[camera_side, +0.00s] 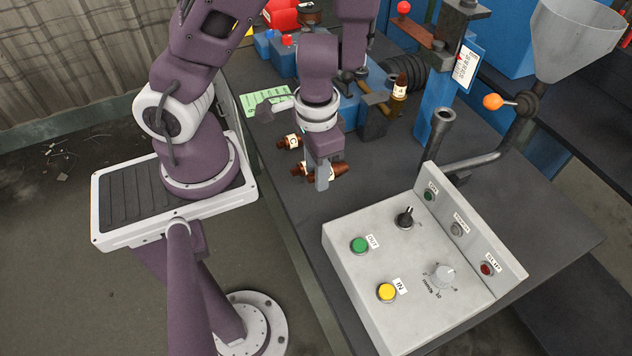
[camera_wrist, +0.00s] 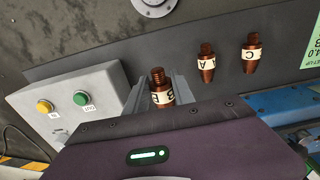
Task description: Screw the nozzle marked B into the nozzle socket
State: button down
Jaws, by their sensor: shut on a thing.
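The nozzle marked B (camera_wrist: 162,88) is brown with a pale label band and a threaded end. In the wrist view it lies between the two fingers of my gripper (camera_wrist: 158,92), which is shut on it. In the side view my gripper (camera_side: 322,180) is low over the table, and a brown nozzle end (camera_side: 341,168) shows beside the finger. Whether B is clear of the table cannot be told. Nozzle A (camera_wrist: 206,64) and nozzle C (camera_wrist: 250,54) lie beside it. No empty nozzle socket can be clearly made out.
A control box (camera_side: 400,262) with buttons and knobs stands on the dark table (camera_side: 520,190) at the front right. Behind is a blue machine (camera_side: 434,120) with a grey funnel (camera_side: 575,40). A brown labelled piece (camera_side: 400,84) stands upright there. A green sheet (camera_side: 264,102) lies behind my gripper.

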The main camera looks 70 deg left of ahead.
jog(key=shift+w+r, duration=0.1)
jog(key=shift+r, duration=0.55)
jog(key=w+a+r, duration=0.2)
jog(key=w+r, duration=0.1)
jog(key=w, duration=0.4)
jog(key=w+a+r, duration=0.1)
jog(key=w+r, duration=0.1)
jog(key=w, duration=0.6)
jog(key=s+d+m+t+h, duration=0.3)
jog(key=d+m+h, duration=0.3)
jog(key=m, duration=0.6)
jog(key=w+d+r+h, duration=0.1)
jog(key=r+h, duration=0.1)
jog(key=w+d+r+m+t+h, duration=0.1)
jog(key=w+d+r+h, duration=0.1)
jog(key=h, duration=0.1)
jog(key=w+d+r+m+t+h, duration=0.1)
jog(key=w+r+h, duration=0.1)
jog(key=h, duration=0.1)
jog(key=shift+d+r, duration=0.3)
jog(key=w+a+r+t, duration=0.1)
jog(key=r, duration=0.1)
jog(key=w+a+r+n+t+h, duration=0.1)
jog(key=r, duration=0.1)
jog(key=w+a+r+n+t, duration=0.1)
jog(key=w+r+t, duration=0.1)
jog(key=r, duration=0.1)
jog(key=shift+a+h, duration=0.3)
jog(key=shift+h, duration=0.1)
